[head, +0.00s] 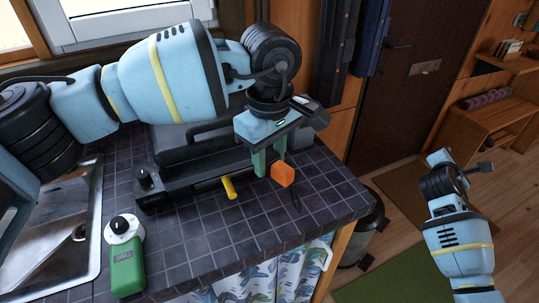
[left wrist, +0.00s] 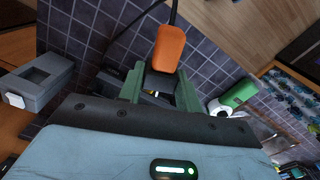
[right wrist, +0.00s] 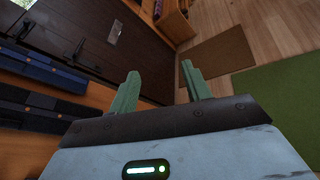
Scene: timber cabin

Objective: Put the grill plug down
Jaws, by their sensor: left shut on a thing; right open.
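The orange grill plug (head: 284,174) is held at the tips of my left gripper's green fingers (head: 269,163), above the tiled counter near its right end. A dark cord hangs from it. The left wrist view shows the plug (left wrist: 169,48) at the fingertips, with the cord running up out of the frame. I cannot tell whether the plug touches the counter. A long dark appliance (head: 190,178), perhaps the grill, with a yellow handle (head: 229,188), lies behind and left of the plug. My right gripper (right wrist: 160,82) is open and empty, away from the counter over the floor.
A green device with a white and black top (head: 127,268) stands at the counter's front left, beside the metal sink (head: 50,235). Tiles in front of the plug are bare (head: 250,225). A grey box (left wrist: 40,85) shows in the left wrist view. A dark bin (head: 368,225) stands right of the counter.

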